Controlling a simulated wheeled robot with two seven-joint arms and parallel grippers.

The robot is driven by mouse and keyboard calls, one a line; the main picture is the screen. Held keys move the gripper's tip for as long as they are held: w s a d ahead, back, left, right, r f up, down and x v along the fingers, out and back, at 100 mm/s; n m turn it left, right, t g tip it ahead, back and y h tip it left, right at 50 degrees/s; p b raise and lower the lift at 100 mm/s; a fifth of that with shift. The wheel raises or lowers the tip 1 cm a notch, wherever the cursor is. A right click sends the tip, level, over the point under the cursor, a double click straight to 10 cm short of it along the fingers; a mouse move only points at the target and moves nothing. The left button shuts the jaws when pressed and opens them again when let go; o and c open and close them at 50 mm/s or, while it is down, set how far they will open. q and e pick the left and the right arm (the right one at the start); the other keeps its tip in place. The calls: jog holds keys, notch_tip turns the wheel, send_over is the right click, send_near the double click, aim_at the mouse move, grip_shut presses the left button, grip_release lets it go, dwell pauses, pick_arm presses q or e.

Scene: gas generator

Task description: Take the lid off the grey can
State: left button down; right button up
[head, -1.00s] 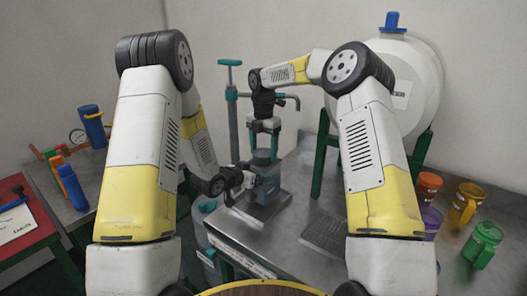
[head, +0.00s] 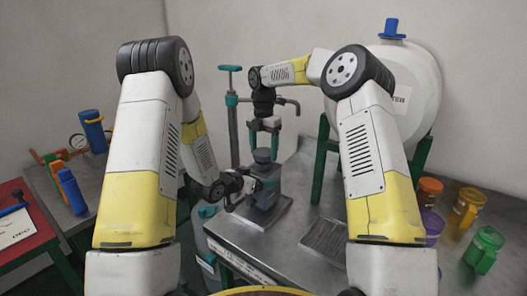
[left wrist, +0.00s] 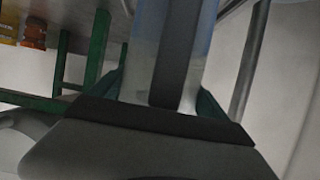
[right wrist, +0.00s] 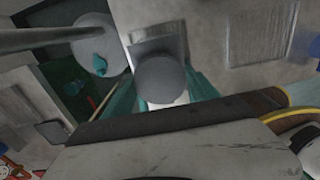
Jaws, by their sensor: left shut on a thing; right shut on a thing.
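The grey can (head: 266,171) stands upright on a metal plate on the bench in the head view. Its dark grey round lid (head: 263,155) sits at the top. My right gripper (head: 264,146) comes down from above, its teal fingers shut on either side of the lid. In the right wrist view the lid (right wrist: 161,77) lies between the fingertips. I cannot tell whether a gap lies under it. My left gripper (head: 260,185) is shut on the can's body from the left side. The can's blurred wall (left wrist: 180,60) fills the middle of the left wrist view.
A teal-handled pipe (head: 232,110) stands behind the can. A white tank (head: 425,75) on green legs is at the back right. Orange, purple, yellow and green mugs, among them the green mug (head: 485,250), stand at the right. The bench front (head: 300,255) is clear.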

aim_at(264, 152)
jog(key=shift+r, duration=1.9)
pick_arm(q)
grip_release()
jog(key=v, duration=1.2)
